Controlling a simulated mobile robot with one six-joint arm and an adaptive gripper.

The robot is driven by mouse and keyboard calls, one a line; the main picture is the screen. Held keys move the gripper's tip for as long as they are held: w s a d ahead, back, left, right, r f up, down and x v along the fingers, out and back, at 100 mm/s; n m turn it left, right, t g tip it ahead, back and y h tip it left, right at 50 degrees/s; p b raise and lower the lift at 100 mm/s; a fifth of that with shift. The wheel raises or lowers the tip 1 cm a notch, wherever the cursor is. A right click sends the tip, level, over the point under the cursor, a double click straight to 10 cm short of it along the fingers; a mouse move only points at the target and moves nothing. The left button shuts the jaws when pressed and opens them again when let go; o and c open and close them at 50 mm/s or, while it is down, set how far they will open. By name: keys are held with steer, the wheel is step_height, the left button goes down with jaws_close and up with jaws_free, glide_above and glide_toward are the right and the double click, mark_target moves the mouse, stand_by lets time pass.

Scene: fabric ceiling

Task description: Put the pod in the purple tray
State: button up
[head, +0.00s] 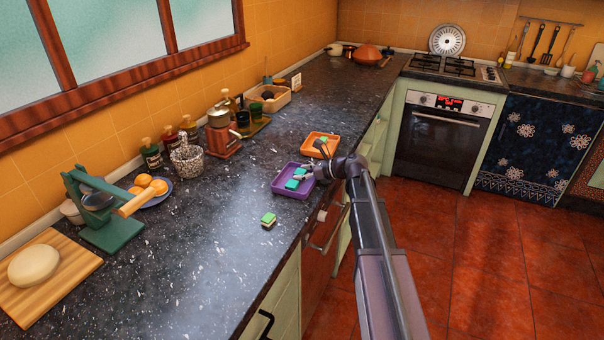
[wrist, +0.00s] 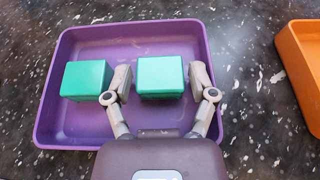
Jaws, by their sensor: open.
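The purple tray (head: 279,187) lies on the dark counter near its front edge, and fills much of the wrist view (wrist: 60,120). Two green block-shaped pods are in it: a left one (wrist: 87,80) and a right one (wrist: 160,77). My gripper (wrist: 161,85) is open over the tray, its fingers on either side of the right pod, with a small gap showing at the right finger. The left finger is between the two pods. In the head view my gripper (head: 305,172) partly hides the tray's right side.
An orange tray (head: 312,151) holding a green block stands just beyond, also at the wrist view's right edge (wrist: 300,50). Another green block with a pale lower part (head: 268,219) lies on the counter nearer.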

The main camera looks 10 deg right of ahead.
steer(key=shift+r, duration=0.15)
steer(key=shift+r, duration=0.1)
steer(key=p+v, duration=0.5)
steer(key=v, duration=0.7)
